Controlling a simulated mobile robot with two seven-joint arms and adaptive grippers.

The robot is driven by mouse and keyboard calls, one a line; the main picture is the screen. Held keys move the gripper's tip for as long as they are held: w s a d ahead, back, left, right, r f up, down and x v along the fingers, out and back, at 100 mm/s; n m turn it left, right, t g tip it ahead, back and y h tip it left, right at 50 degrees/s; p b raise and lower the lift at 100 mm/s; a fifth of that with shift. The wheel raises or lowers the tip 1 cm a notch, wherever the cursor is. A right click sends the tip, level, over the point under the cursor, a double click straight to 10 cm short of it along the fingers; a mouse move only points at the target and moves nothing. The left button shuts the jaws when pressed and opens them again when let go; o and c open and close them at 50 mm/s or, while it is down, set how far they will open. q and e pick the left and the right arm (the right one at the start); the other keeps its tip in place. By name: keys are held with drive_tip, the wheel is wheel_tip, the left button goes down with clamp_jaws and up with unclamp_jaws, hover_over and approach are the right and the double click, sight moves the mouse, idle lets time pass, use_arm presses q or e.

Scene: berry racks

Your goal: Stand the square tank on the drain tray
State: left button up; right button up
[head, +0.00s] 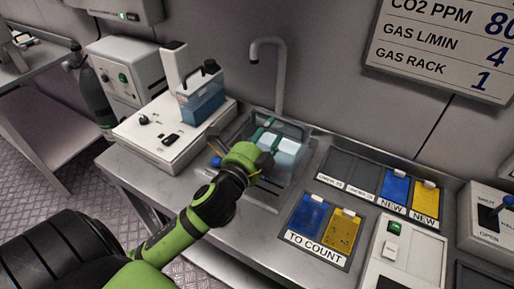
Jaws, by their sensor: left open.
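A clear, box-shaped tank with pale blue contents (287,154) is at the metal basin below the tall grey tap. My left gripper (265,155), on a green and black arm, is open at its left side and hides part of it. I cannot tell whether they touch. A second square tank with blue liquid and a black handle (203,97) stands upright on a white bench unit to the left. A slotted grey surface (262,194) in front of the basin may be the drain tray, partly hidden by my arm. My right gripper is not in view.
The grey tap (281,80) rises behind the basin. To the right, blue and yellow cards lie in a "TO COUNT" holder (318,247) and a "NEW" rack (396,214). A white device (401,262) stands at the front right. A dark gas cylinder (92,95) stands left of the bench.

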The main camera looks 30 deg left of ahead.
use_arm(q)
drive_tip(key=s, duration=0.6)
drive_tip(key=shift+d, duration=0.25)
idle(1.7)
